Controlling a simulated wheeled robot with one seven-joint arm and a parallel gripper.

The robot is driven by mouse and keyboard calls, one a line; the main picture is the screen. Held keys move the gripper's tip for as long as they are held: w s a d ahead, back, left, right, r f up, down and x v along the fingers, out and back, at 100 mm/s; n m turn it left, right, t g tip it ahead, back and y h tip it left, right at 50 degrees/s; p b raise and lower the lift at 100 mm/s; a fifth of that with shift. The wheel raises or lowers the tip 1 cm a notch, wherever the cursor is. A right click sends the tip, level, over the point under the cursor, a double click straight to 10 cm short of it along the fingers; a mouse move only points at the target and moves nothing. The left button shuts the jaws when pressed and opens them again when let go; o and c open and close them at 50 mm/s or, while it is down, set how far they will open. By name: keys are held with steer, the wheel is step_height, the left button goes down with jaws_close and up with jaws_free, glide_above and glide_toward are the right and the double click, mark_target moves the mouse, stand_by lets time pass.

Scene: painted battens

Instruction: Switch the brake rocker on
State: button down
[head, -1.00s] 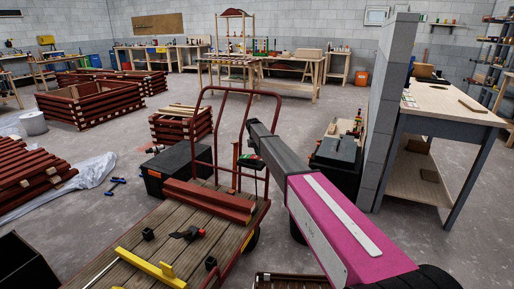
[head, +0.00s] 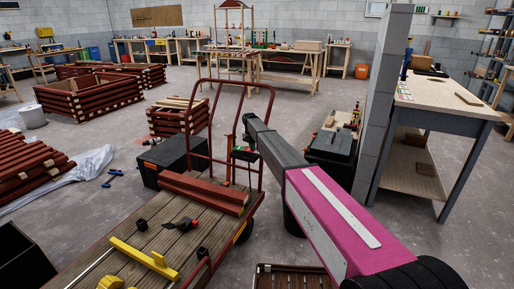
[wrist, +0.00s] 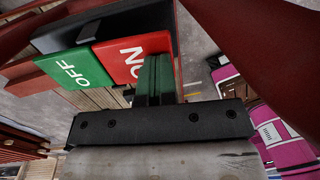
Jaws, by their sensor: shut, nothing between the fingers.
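The brake rocker (wrist: 105,62) fills the upper left of the wrist view, in a dark housing. Its green half (wrist: 73,68) is lettered OFF and its red half (wrist: 135,58) ON. In the head view the rocker (head: 243,152) shows small and dark, with a little red and green, at the trolley's handle frame. My gripper (wrist: 155,78) is shut and empty. Its fingers stand right at the red half's right side and overlap its edge in the picture. I cannot tell whether they touch, nor which half is pressed down.
A grey block wall (head: 385,110) and workbench (head: 455,95) stand at right.

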steer(key=shift+s+d+f, duration=0.1)
steer(key=shift+d+f, duration=0.3)
steer(key=shift+f, duration=0.7)
steer(key=shift+s, duration=0.1)
step_height(320, 180, up, 11)
steer(key=a, duration=0.1)
steer(key=shift+w, duration=0.2)
